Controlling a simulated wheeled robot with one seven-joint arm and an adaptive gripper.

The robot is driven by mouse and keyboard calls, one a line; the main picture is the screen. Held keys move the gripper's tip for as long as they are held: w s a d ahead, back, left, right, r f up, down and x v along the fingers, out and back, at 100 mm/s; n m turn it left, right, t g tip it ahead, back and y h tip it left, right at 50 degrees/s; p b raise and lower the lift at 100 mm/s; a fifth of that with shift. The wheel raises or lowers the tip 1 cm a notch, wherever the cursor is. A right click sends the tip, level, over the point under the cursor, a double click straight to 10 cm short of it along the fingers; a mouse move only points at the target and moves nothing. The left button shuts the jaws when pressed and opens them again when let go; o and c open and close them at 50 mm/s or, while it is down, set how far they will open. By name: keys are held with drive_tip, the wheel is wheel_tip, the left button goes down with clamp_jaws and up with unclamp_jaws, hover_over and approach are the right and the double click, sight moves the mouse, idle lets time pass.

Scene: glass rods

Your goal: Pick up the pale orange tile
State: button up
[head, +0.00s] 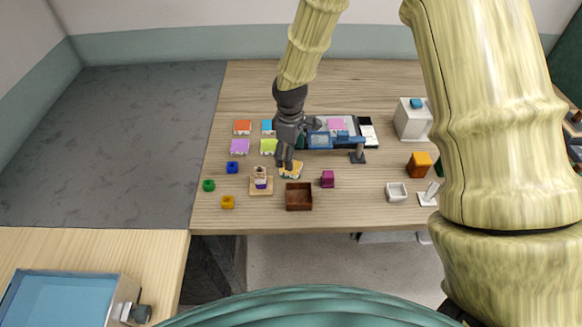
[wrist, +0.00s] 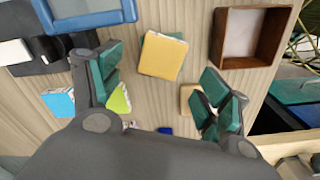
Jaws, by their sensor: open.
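The pale orange tile (head: 291,170) lies on the wooden table, behind the brown box and partly covered by my gripper in the head view. In the wrist view the pale orange tile (wrist: 163,56) lies tilted, ahead of the gap between my fingers, with a teal edge showing behind it. My gripper (head: 287,163) points down from above the tile. In the wrist view my gripper (wrist: 167,80) has its teal-padded fingers spread wide, with nothing between the pads. I cannot tell the exact height of the fingertips above the tile.
A brown open box (head: 299,203) stands just in front of the tile, and a magenta block (head: 327,179) to its right. Lime (head: 268,146) and purple (head: 239,147) tiles lie to the left. A blue-framed stand (head: 320,141) is close behind right. A small wooden base (head: 261,192) bears a stacked item.

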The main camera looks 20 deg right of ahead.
drive_tip(key=shift+s+f+p, duration=0.15)
drive_tip(key=shift+f+p, duration=1)
drive_tip(key=shift+f, duration=1.4)
drive_tip(key=shift+c, duration=0.4)
drive_tip(key=c, duration=1.1)
drive_tip(key=shift+r, duration=0.1)
